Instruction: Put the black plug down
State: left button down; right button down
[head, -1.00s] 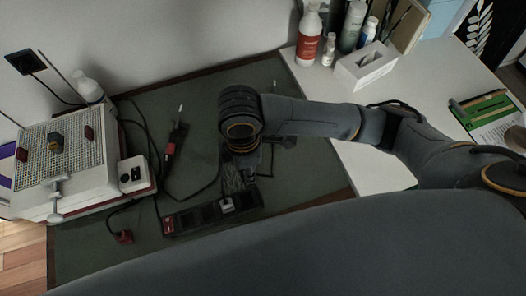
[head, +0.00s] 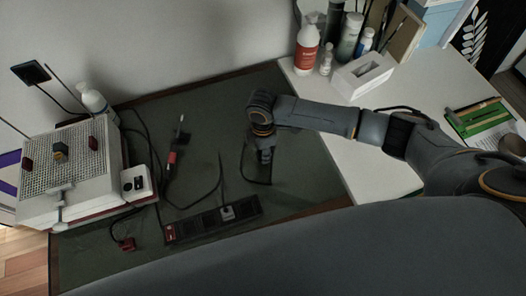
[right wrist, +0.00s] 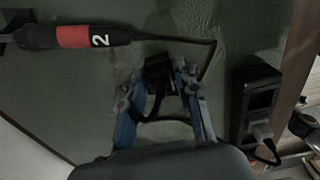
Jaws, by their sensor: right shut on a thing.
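My right gripper (head: 264,158) is over the green mat, behind and to the right of the power strip (head: 212,219). In the right wrist view my right gripper (right wrist: 165,78) has its blue-sided fingers shut on the black plug (right wrist: 157,70), with a dark cable looping between them. The plug is close to the mat; I cannot tell whether it touches. In the head view the plug is hidden or too dark to make out. My left gripper is not in view.
A red-and-black handled tool (head: 172,158) lies on the green mat (head: 215,125) with its cable. A light plug (head: 227,212) sits in the strip. A red plug (head: 127,243) lies at the front left. A perforated-top box (head: 75,165) stands left.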

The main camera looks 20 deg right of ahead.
jog(key=shift+f, duration=0.75)
jog(key=shift+f, duration=0.1)
jog(key=shift+f, duration=0.55)
jog(key=c, duration=1)
grip_release()
